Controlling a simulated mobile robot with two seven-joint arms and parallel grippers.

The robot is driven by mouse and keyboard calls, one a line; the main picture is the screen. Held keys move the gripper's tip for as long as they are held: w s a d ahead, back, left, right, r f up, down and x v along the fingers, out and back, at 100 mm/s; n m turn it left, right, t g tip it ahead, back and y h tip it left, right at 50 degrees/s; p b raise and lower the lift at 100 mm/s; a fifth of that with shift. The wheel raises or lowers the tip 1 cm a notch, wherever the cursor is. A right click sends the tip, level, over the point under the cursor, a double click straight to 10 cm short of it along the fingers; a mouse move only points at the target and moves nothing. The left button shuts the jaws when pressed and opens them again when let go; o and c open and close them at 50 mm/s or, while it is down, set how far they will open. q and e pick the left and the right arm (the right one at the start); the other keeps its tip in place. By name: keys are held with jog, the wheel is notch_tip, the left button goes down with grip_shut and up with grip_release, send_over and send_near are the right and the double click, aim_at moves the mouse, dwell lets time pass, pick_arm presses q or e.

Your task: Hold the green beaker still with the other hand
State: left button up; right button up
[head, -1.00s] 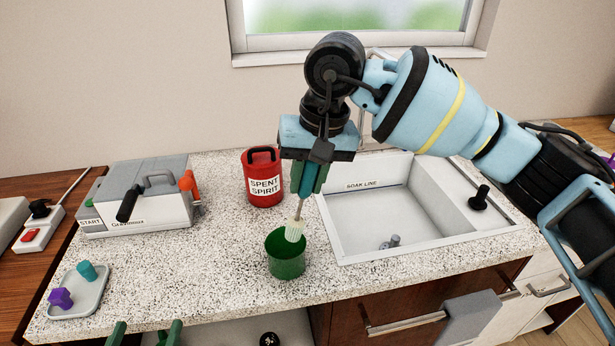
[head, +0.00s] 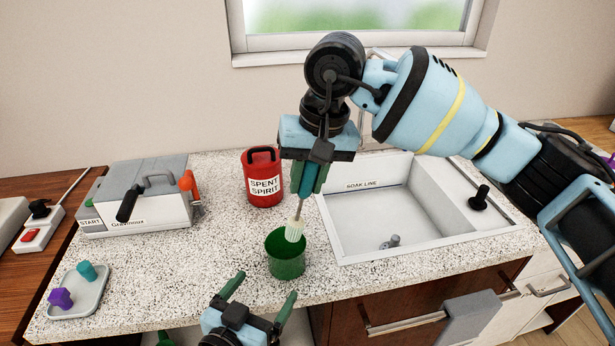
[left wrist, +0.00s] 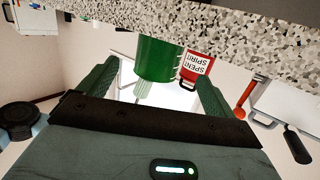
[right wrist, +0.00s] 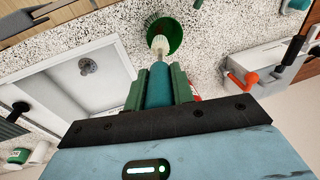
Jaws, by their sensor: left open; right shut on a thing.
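The green beaker (head: 286,262) stands upright on the speckled counter near its front edge. My left gripper (head: 259,297) is open, in front of and slightly left of the beaker, and apart from it. In the left wrist view the beaker (left wrist: 157,60) appears between the open fingers. My right gripper (head: 307,180) is shut on the teal handle of a brush (head: 296,229), above the beaker. The white bristles reach down at the beaker's mouth. In the right wrist view the bristles (right wrist: 160,45) overlap the beaker's opening (right wrist: 168,33).
A red "SPENT SPIRIT" can (head: 263,180) stands behind the beaker. A sink (head: 375,215) lies to the right. A grey machine (head: 140,205) and a tray (head: 90,299) with teal and purple pieces are at the left. The counter left of the beaker is clear.

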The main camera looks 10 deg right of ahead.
aim_at(294, 247)
pick_arm(q)
jog(key=shift+x, duration=5)
jog(key=c, duration=0.9)
jog(key=shift+o, duration=0.2)
jog(key=shift+c, duration=0.5)
pick_arm(e)
jog(key=shift+a, duration=0.1)
jog(key=shift+s+a+f+g+h, duration=0.15)
jog(key=shift+a+h, duration=0.2)
jog(key=shift+a, duration=0.35)
jog(key=shift+a+f+g+h, duration=0.1)
jog(key=shift+a+g+h, duration=0.15)
jog(key=shift+a, duration=0.4)
jog(key=shift+s+a+f+g+h, duration=0.1)
jog(key=shift+a+h, duration=0.3)
jog(key=shift+a, duration=0.3)
